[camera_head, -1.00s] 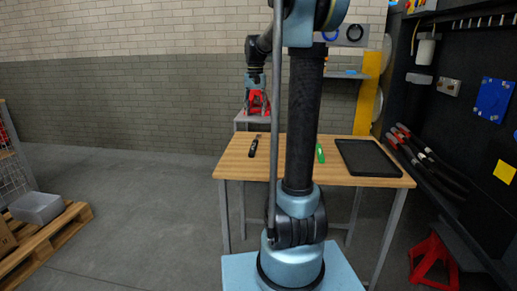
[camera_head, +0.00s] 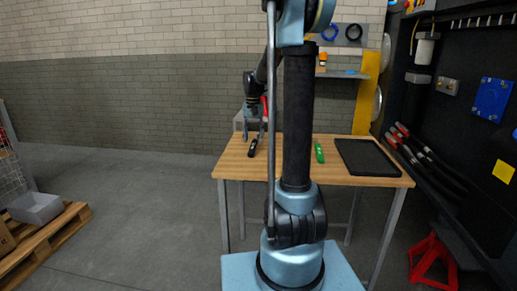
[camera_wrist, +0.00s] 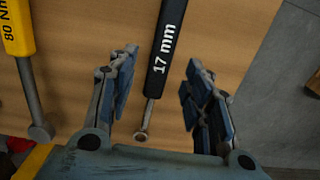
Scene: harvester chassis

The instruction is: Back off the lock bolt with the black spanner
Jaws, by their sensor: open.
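The black spanner (camera_head: 252,148) lies on the left part of the wooden table. In the wrist view its black handle (camera_wrist: 163,48), marked "17 mm", runs between my two fingers, with its narrow metal end toward my palm. My gripper (camera_wrist: 158,82) is open, with one finger on each side of the spanner and a gap on both sides. In the head view my gripper (camera_head: 254,124) hangs just above the table's left rear. I cannot make out the lock bolt in either view.
A yellow tool (camera_wrist: 18,28) marked "80 Nm" lies left of the spanner in the wrist view. A green-handled tool (camera_head: 319,153) and a black tray (camera_head: 370,158) are on the right of the table (camera_head: 230,165). Red-handled tools (camera_head: 408,137) lean at the right wall.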

